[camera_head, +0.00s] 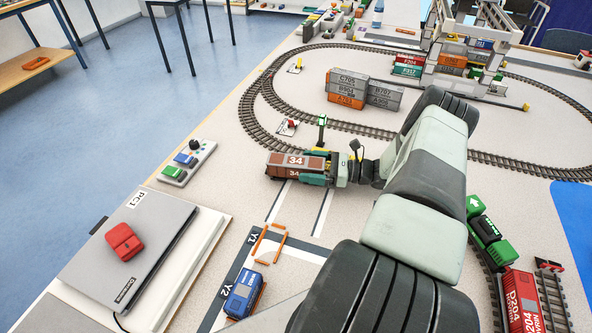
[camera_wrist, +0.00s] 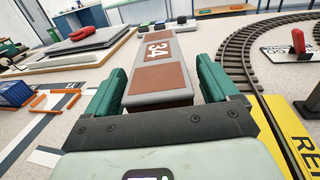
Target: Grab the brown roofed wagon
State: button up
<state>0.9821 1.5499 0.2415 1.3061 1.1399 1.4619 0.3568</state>
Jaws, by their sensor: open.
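In the wrist view the wagon (camera_wrist: 157,78) points away from me, with brown roof panels and a grey roof edge. My gripper (camera_head: 312,165) is at the wagon's right end, low over the table. Its two teal fingers are open, one on each side of the wagon's near end, and a gap shows beside each finger in the wrist view (camera_wrist: 161,72). The wagon's right end is partly hidden by the fingers in the head view.
A curved track (camera_head: 258,122) runs close behind the wagon. A small green-topped post (camera_head: 322,122) and a yellow plate (camera_wrist: 292,130) are close to my gripper. A control box (camera_head: 187,163), a laptop (camera_head: 130,245) and a blue container (camera_head: 243,293) lie left and front. Stacked containers (camera_head: 362,91) stand inside the loop.

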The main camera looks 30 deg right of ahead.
jog(key=shift+a, duration=0.15)
jog(key=shift+c, duration=0.4)
jog(key=c, duration=1.1)
